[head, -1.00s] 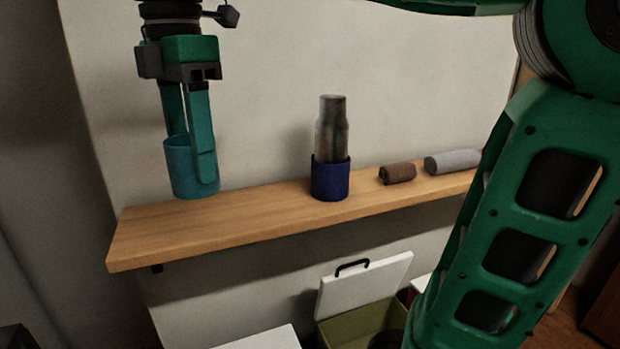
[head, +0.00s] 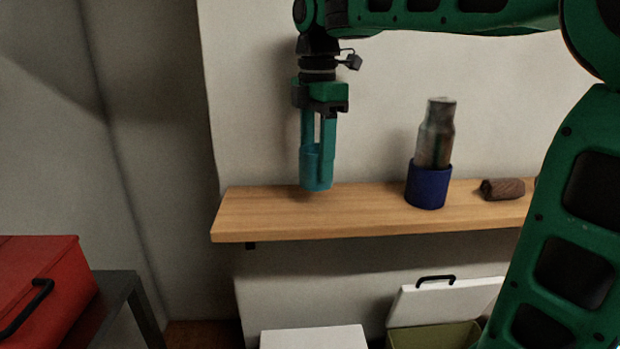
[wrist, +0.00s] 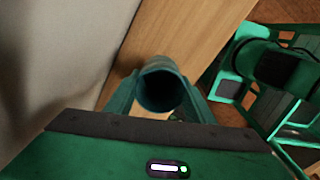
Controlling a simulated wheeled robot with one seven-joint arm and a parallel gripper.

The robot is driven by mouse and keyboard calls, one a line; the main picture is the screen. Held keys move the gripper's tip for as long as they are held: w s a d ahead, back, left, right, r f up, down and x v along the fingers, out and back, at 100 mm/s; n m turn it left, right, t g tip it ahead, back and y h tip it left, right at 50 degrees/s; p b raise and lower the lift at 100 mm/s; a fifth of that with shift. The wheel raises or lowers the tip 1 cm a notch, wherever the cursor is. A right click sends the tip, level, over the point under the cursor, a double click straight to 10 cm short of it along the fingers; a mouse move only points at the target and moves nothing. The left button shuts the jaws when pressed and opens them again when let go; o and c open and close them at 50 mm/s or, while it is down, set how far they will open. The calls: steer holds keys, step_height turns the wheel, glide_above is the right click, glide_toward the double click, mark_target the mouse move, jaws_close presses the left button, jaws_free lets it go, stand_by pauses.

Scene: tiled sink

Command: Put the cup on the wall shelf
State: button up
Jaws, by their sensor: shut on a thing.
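The teal cup (head: 317,172) is upright between the fingers of my gripper (head: 318,150). My gripper points down and is shut on the cup's wall. The cup is over the left part of the wooden wall shelf (head: 270,213), near the wall. Its base looks at or just above the board; I cannot tell whether it touches. In the wrist view the round open mouth of the cup (wrist: 160,88) shows between the fingers, with the shelf board (wrist: 185,35) beyond.
A dark blue holder (head: 428,186) with a metallic bottle (head: 437,135) stands to the right on the shelf. A brown roll (head: 502,189) lies farther right. The board's left end is bare. A red box (head: 45,285) stands at lower left, and white lids (head: 315,338) are below.

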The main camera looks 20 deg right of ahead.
mark_target(316, 177)
steer(key=shift+w+f, duration=0.1)
steer(key=shift+f, duration=2)
steer(key=o, duration=1)
step_height(316, 177, up, 12)
steer(key=shift+r, duration=0.1)
